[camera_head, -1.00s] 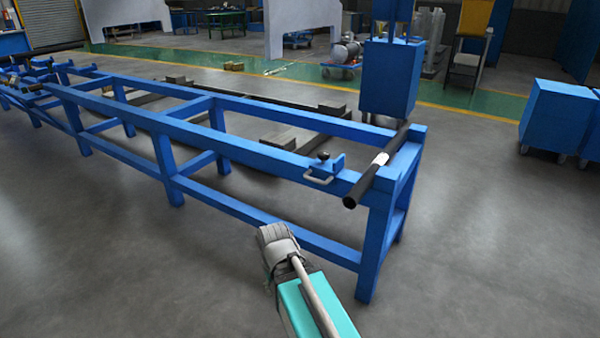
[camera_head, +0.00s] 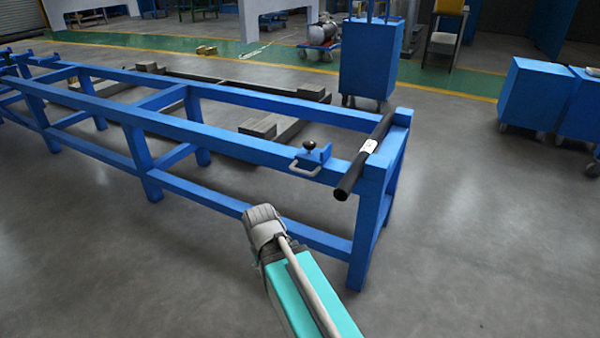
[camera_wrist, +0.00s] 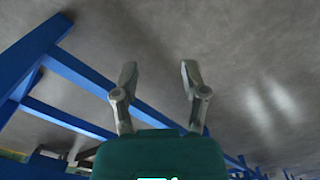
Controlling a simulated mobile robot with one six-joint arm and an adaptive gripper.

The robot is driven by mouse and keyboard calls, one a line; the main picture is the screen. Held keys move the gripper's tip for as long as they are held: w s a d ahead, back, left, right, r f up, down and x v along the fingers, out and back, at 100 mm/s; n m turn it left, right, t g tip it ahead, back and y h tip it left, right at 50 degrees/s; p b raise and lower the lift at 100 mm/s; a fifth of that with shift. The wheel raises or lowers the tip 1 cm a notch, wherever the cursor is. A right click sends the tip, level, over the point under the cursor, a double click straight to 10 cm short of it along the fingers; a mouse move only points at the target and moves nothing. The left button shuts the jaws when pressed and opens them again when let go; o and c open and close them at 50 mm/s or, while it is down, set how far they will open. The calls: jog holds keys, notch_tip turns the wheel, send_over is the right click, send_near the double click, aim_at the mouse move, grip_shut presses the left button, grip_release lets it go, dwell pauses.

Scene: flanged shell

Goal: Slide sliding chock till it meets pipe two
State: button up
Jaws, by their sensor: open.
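The sliding chock (camera_head: 314,155) is a small blue block with a black knob and a pale loop handle. It sits on the near rail of the blue frame (camera_head: 225,143), left of a black pipe (camera_head: 345,185) with a white label. The pipe lies across the frame's right end; a short stretch of bare rail separates it from the chock. I cannot read its label. My gripper (camera_wrist: 160,80) is open and empty in the wrist view, over grey floor. The head view shows my arm in front of the frame, below the chock, but not the fingers clearly.
A blue cart (camera_head: 368,60) stands behind the frame's right end. Blue cabinets (camera_head: 535,95) on wheels stand at the right. Dark beams with blocks (camera_head: 258,125) lie behind the near rail. The floor (camera_head: 480,250) at front right is clear.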

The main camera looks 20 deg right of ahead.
jog(key=w+d+h+b, duration=0.2)
jog(key=w+d+h, duration=0.3)
jog(key=w, duration=0.3)
jog(key=g+h+b, duration=0.2)
jog(key=h+b, duration=0.1)
jog(key=h, duration=0.8)
send_near(299, 172)
jog(key=v, duration=0.3)
jog(key=shift+w+f, duration=0.1)
jog(key=shift+w, duration=0.05)
jog(key=shift+d, duration=0.2)
jog(key=b+x, duration=0.1)
jog(key=x, duration=1.2)
jog(key=shift+d, duration=0.3)
grip_shut()
